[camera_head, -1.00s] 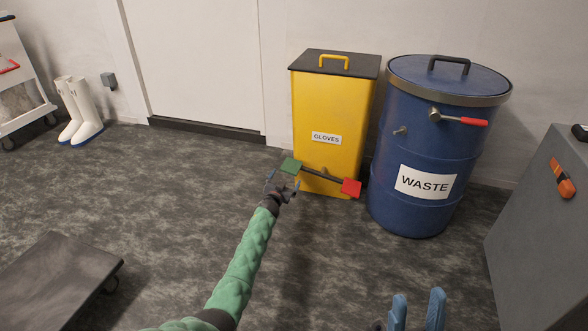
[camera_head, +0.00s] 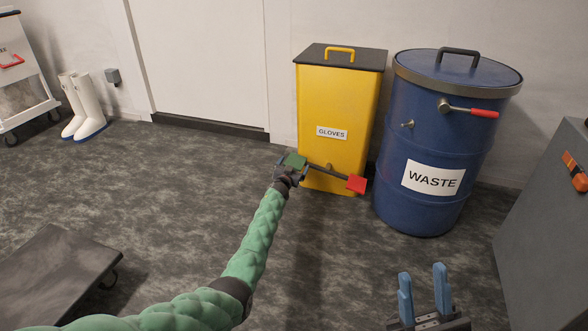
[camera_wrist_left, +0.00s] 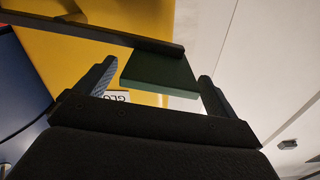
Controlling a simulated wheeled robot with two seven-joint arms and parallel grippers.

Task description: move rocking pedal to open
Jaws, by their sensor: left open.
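The rocking pedal is a dark bar (camera_head: 322,171) across the front of the yellow GLOVES bin (camera_head: 313,105), low down. Its green plate (camera_head: 295,160) is on the left end and its red plate (camera_head: 357,184) on the right. In the head view the bar slopes down towards the red end. My left gripper (camera_head: 289,170) is open at the green plate. In the left wrist view the green plate (camera_wrist_left: 160,73) lies between the spread fingers of my left gripper (camera_wrist_left: 156,76), with gaps visible on both sides. My right gripper (camera_head: 423,290) is open and empty at the bottom right.
A blue WASTE drum (camera_head: 430,140) with a red-handled lever (camera_head: 470,111) stands right of the bin. A grey cabinet (camera_head: 545,200) is at the far right. A dark low platform (camera_head: 50,270) is at the lower left. White boots (camera_head: 83,105) stand by the wall. The floor between is clear.

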